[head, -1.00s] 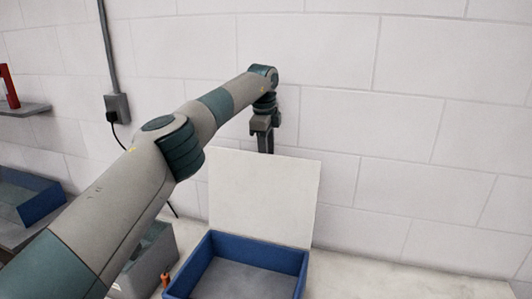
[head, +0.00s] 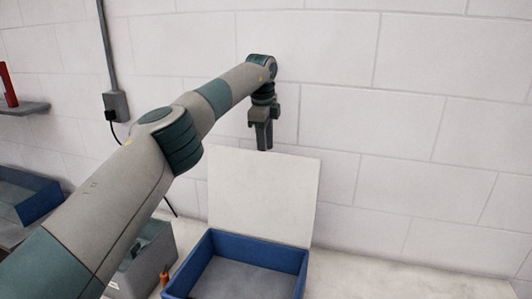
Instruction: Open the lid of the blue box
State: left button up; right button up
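The blue box (head: 230,243) stands on the pale worktop at the bottom centre of the head view. Its white lid (head: 262,195) stands up at the box's back edge, leaning towards the wall, and the grey inside of the box shows. The box's front is cut off by the frame. My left gripper (head: 264,148) points down at the lid's top edge, and its fingertips look close to that edge. I cannot tell whether they touch it or how far apart the fingers are. My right gripper is not in view.
Another blue bin (head: 40,203) sits at the far left. A grey container (head: 150,258) and a small orange object (head: 164,279) stand left of the box. A brick wall rises close behind. The worktop (head: 385,275) right of the box is clear.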

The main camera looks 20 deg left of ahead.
pick_arm(q)
jog(key=r, duration=0.4)
jog(key=s+r+b, duration=0.1)
jog(key=r, duration=0.2)
jog(key=shift+s+d, duration=0.1)
notch_tip(320, 180, up, 8)
jog(key=s+p, duration=0.1)
jog(key=p, duration=0.1)
jog(key=shift+s, duration=0.4)
